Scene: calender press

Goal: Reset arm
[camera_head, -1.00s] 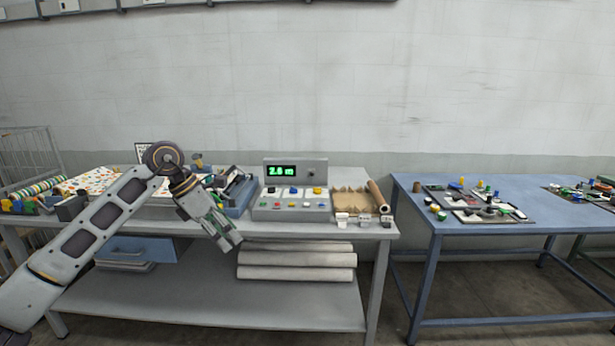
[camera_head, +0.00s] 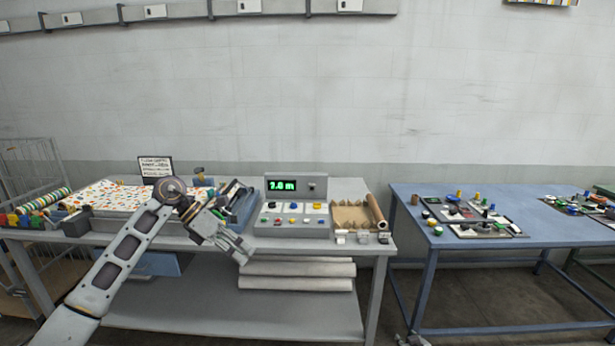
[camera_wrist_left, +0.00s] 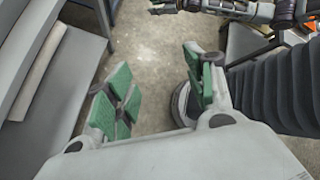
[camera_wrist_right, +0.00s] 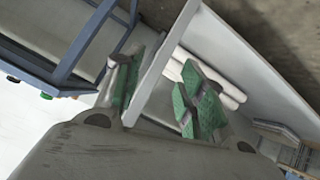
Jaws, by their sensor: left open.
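My left gripper (camera_head: 245,251) hangs in front of the grey table's (camera_head: 345,250) front edge, below and left of the control box (camera_head: 291,215). Its green-padded fingers stand apart with nothing between them in the left wrist view (camera_wrist_left: 152,88). The tip of my right gripper (camera_head: 415,339) barely shows at the bottom edge of the head view, low between the two tables. In the right wrist view my right gripper (camera_wrist_right: 160,90) has its green-padded fingers apart. A pale table part shows in the gap, and I see nothing gripped.
The control box has coloured buttons and a lit display. Paper rolls (camera_head: 297,284) lie on the lower shelf. A patterned sheet (camera_head: 105,197) and a blue tray (camera_head: 241,208) are on the table's left. A blue table (camera_head: 480,240) with small parts stands right. Open floor lies between the tables.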

